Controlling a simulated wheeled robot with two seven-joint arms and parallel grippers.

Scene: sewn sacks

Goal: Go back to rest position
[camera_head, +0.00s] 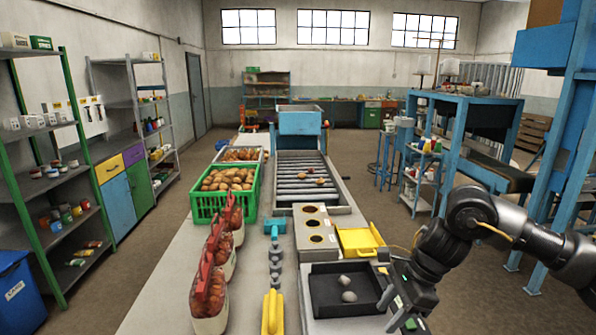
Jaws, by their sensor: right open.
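My right arm comes in from the right, bends at a high elbow and reaches down toward the bench. My right gripper (396,307) is open at the right side of a black tray (322,307); I see nothing between its fingers. Two greyish lumps (348,296) lie in the tray, apart from the gripper. My left arm and gripper are not in view. Several filled sacks with red tops (211,277) stand in a row on the left part of the bench.
A green crate (206,207) of brown potatoes stands behind the sacks. A roller conveyor (300,180) runs at the back. A box with three holes (317,228), a yellow tray (358,241) and a yellow-handled tool (272,312) surround the black tray. The bench's left strip (165,290) is clear.

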